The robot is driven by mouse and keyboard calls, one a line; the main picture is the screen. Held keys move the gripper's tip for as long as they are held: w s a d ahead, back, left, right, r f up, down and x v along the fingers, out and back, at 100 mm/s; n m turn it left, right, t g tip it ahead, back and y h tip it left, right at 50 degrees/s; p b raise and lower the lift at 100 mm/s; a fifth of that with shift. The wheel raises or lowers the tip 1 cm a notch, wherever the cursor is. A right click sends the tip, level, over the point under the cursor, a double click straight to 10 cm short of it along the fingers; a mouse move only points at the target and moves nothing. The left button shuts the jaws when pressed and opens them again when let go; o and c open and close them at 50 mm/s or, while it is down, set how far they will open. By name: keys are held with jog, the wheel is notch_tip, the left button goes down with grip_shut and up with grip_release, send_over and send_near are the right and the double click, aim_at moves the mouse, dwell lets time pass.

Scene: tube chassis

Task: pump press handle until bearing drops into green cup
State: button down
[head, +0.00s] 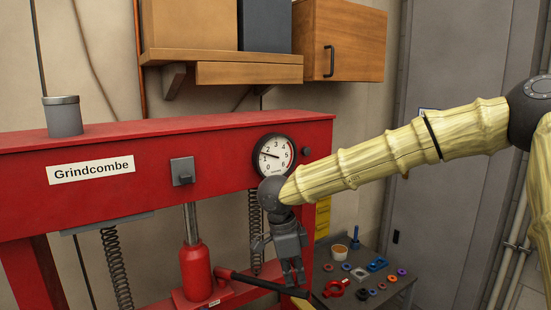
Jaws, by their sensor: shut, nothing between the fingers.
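The red press (120,138) labelled Grindcombe fills the left side. A red bottle jack (196,268) stands under its top beam, with its grey ram reaching up. The dark press handle (248,282) sticks out from the jack's base to the right, sloping slightly down. My gripper (293,282) points down, shut and empty, at the handle's outer end. The fingertips overlap the handle in the picture; I cannot tell whether they touch it. I cannot make out the bearing or the green cup in this view.
A round gauge (275,156) sits on the beam. A low grey table (388,296) at the right holds a cup-like tub (339,252), rings and blue and red parts. A wooden cabinet (343,40) and shelf hang above. A grey locker (448,150) stands behind my arm.

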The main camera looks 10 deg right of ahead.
jog(key=shift+f+b, duration=1.1)
jog(key=shift+f, duration=5.75)
notch_tip(320, 180, up, 15)
jog(key=shift+f+p, duration=0.2)
jog(key=shift+p, duration=1)
jog(key=shift+f, duration=0.15)
